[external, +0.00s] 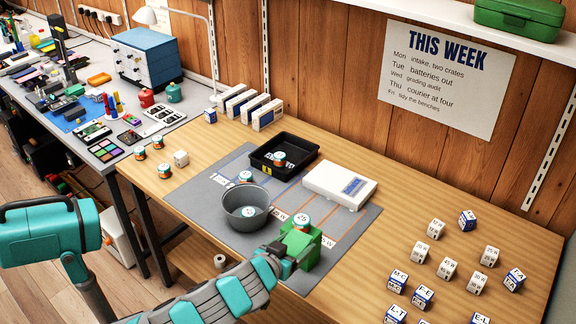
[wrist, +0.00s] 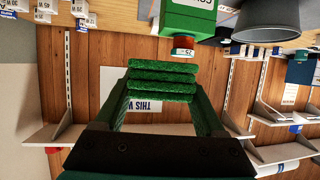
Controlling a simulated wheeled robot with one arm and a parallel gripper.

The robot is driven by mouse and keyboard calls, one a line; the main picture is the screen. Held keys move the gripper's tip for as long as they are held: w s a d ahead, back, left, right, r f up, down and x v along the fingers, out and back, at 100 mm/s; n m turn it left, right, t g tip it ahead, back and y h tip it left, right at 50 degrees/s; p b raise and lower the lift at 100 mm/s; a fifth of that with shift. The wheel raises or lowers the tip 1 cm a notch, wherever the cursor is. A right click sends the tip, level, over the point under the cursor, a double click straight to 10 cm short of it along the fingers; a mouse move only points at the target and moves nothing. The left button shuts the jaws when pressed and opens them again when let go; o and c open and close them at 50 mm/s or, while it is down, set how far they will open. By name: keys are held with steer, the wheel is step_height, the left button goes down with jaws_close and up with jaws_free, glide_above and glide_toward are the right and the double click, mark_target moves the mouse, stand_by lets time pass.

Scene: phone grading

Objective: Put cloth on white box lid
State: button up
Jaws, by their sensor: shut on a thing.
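My gripper (external: 284,262) is at the front edge of the grey mat, beside a green box. In the wrist view my gripper (wrist: 162,88) is shut on a folded dark green cloth (wrist: 162,77), held in layers between the fingertips. In the external view the cloth is hard to tell apart from my dark fingers. The white box (external: 340,183) lies closed on the mat behind the green box, its lid clear except for a blue printed label. My gripper is in front of it, to its lower left, and apart from it.
The green box (external: 307,252) carries a jar (external: 302,222) on top, close to my gripper. A grey bucket (external: 245,216) stands left of it. A black tray (external: 262,161) holding a jar is behind. Several labelled cubes (external: 448,268) stand on the right of the table.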

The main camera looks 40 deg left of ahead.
steer(key=shift+w+r, duration=0.1)
steer(key=shift+r, duration=0.75)
steer(key=w+a+m+h+p, duration=0.1)
steer(key=w+a+p, duration=0.1)
steer(key=w+a, duration=0.85)
steer(key=w+a+m+h+p, duration=0.1)
steer(key=w+a, duration=0.5)
steer(key=w, duration=1)
glide_above(340, 180)
step_height(340, 180, down, 13)
steer(key=shift+d+r, duration=0.1)
steer(key=shift+r, duration=0.1)
steer(key=shift+f, duration=1.75)
steer(key=shift+f, duration=0.1)
steer(key=o, duration=1.3)
